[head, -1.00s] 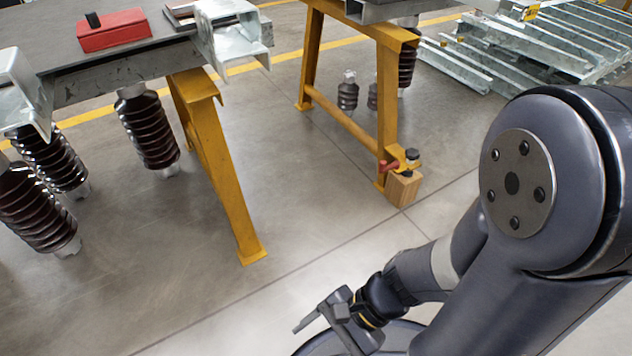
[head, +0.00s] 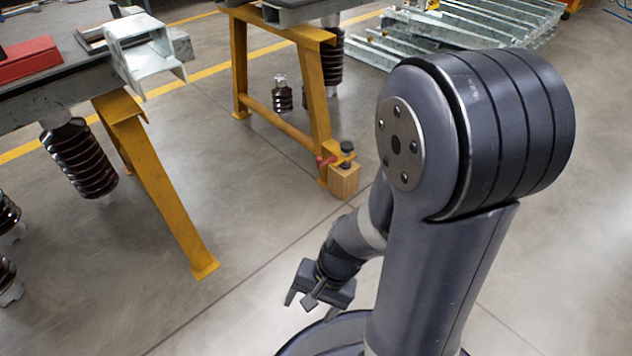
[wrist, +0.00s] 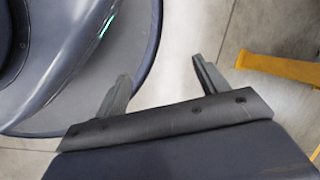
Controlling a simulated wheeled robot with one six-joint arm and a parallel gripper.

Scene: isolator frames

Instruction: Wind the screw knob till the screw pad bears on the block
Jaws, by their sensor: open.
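The screw knob (head: 347,147) is a small dark knob at the foot of the farther yellow trestle. A yellow bracket (head: 341,158) and a red handle (head: 325,162) sit beside it. The wooden block (head: 343,181) stands on the floor just below the bracket. The screw pad is too small to make out, so its contact with the block cannot be told. My gripper (head: 301,301) is open and empty, in front of the block and apart from it. Its two fingers also show apart in the wrist view (wrist: 160,85), over my base and bare floor.
The yellow trestle (head: 240,70) carries the bracket on its near leg. A nearer trestle leg (head: 165,190) stands to the left under a bench. Floor between my gripper and the block is clear.

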